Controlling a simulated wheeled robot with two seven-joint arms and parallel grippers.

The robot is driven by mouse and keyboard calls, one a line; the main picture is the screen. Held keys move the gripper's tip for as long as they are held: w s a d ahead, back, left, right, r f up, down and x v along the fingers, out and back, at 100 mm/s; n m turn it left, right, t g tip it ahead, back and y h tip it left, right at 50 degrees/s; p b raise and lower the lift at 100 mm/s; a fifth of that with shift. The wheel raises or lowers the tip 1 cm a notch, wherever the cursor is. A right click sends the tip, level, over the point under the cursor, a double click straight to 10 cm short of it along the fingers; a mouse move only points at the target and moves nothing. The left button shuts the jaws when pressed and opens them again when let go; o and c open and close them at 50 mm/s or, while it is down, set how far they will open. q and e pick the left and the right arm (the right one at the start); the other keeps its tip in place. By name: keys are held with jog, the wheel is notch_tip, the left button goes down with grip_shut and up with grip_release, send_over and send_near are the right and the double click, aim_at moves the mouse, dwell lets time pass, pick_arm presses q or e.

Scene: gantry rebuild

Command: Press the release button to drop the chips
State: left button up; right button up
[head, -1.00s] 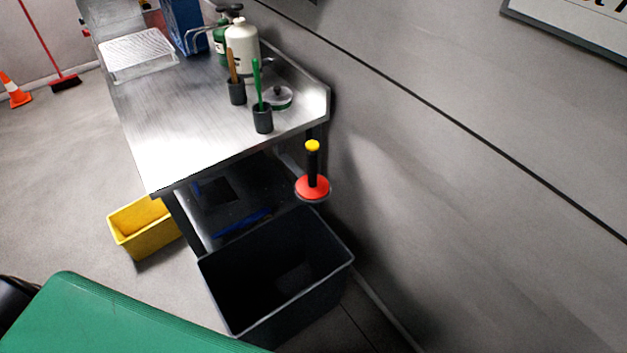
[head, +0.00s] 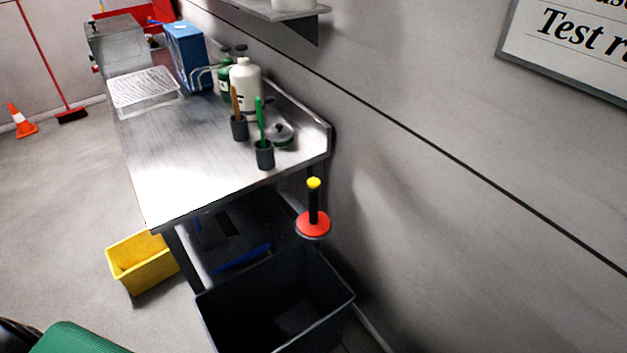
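A tool with a red disc base (head: 313,224), a black upright handle and a yellow button (head: 314,183) on top shows right of the steel bench's near end. It appears upright, close to the wall and over the far rim of the dark bin (head: 208,318). I cannot tell what supports it. No chips can be made out on the tool or in the bin's dark inside. Neither of my grippers is in view.
The steel bench (head: 165,170) holds cups with brushes (head: 264,154), a white bottle (head: 245,88), a lidded dish (head: 280,136) and a blue box (head: 186,55). A yellow bin (head: 142,262) stands left. The wall runs along the right.

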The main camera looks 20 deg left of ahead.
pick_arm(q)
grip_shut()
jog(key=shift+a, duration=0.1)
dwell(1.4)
